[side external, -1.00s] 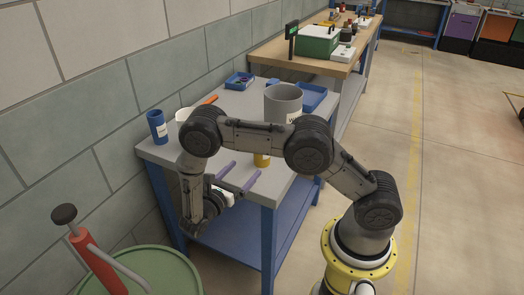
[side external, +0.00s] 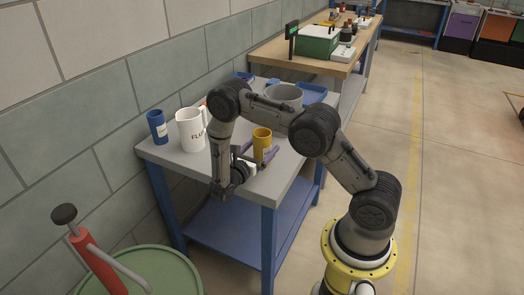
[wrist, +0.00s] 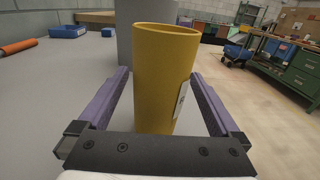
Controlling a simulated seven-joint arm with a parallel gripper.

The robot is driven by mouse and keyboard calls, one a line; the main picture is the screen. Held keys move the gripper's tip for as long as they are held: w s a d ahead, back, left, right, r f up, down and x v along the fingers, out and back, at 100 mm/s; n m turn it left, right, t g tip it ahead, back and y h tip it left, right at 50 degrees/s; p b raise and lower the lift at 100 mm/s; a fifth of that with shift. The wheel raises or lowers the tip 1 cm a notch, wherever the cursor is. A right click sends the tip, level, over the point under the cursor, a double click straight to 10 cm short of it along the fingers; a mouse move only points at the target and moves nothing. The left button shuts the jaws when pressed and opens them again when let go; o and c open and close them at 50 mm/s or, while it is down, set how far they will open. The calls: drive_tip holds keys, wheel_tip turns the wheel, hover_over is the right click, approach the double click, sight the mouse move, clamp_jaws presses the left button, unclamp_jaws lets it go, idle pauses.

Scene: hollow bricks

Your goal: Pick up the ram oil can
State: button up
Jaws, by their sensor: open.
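A yellow cylindrical can (side external: 262,138) stands upright near the front edge of the grey bench top. In the wrist view the yellow can (wrist: 160,80) fills the middle, with part of a white label at its right side; I cannot read it, so I cannot confirm it is the ram oil can. My gripper (side external: 258,154) is low over the bench edge and open. Its two purple fingers lie on either side of the can, with a visible gap on each side in the wrist view. The can's lower part is hidden behind the gripper there.
A white jug (side external: 191,132) with partly hidden lettering and a blue can (side external: 157,127) stand to the left. A large grey pot (side external: 285,96) stands behind the yellow can. Blue trays (side external: 313,93) lie farther back. An orange-handled item (wrist: 18,47) lies at left.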

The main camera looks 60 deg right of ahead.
drive_tip(key=shift+d, duration=0.15)
drive_tip(key=c, duration=1.5)
drive_tip(key=shift+r, duration=0.15)
